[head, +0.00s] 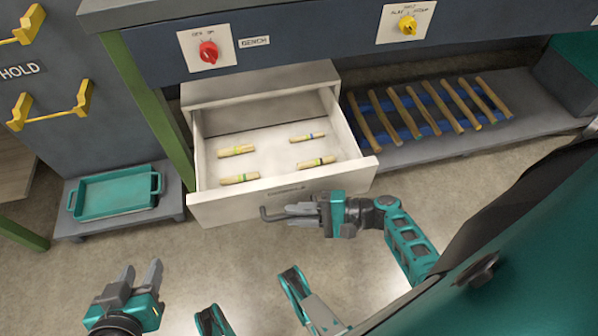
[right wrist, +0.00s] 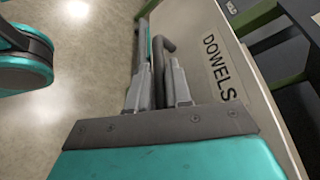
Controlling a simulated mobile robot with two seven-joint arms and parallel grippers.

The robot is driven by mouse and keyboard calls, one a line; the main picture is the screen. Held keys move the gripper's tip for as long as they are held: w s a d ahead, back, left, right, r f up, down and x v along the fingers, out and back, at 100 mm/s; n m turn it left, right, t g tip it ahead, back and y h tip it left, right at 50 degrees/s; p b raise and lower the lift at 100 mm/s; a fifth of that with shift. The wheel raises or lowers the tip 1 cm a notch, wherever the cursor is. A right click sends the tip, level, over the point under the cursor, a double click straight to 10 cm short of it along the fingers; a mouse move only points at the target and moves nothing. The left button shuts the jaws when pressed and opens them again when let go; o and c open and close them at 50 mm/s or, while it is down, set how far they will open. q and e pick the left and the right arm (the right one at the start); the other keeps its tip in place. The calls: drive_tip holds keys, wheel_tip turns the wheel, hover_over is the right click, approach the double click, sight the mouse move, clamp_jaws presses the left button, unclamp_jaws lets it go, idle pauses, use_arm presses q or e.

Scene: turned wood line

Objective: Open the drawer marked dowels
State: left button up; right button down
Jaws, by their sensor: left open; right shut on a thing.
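The white drawer (head: 232,208) under the bench is pulled well out. Its front carries the label DOWELS (right wrist: 220,66), readable in the right wrist view. Several short wooden dowels (head: 237,150) with coloured bands lie inside it. My right gripper (head: 290,214) is shut on the dark bar handle (head: 270,215) at the drawer front; the handle also shows between the fingers in the right wrist view (right wrist: 164,46). My left gripper (head: 138,278) is open and empty, low at the left over the floor, apart from the drawer.
A teal tray (head: 72,200) sits on a low grey platform left of the drawer. Right of the drawer, several wooden rods (head: 408,112) lie across blue supports on a shelf. Red (head: 209,52) and yellow (head: 407,24) knobs are on the bench front. Floor before the drawer is clear.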

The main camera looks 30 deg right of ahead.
drive_tip(key=c, duration=1.1)
unclamp_jaws()
use_arm(q)
drive_tip(key=shift+s+a+r+p, duration=0.15)
drive_tip(key=shift+a+r+p, duration=0.15)
drive_tip(key=shift+p, duration=0.65)
use_arm(e)
drive_tip(key=shift+v, duration=6.5)
use_arm(q)
drive_tip(key=shift+r, duration=0.15)
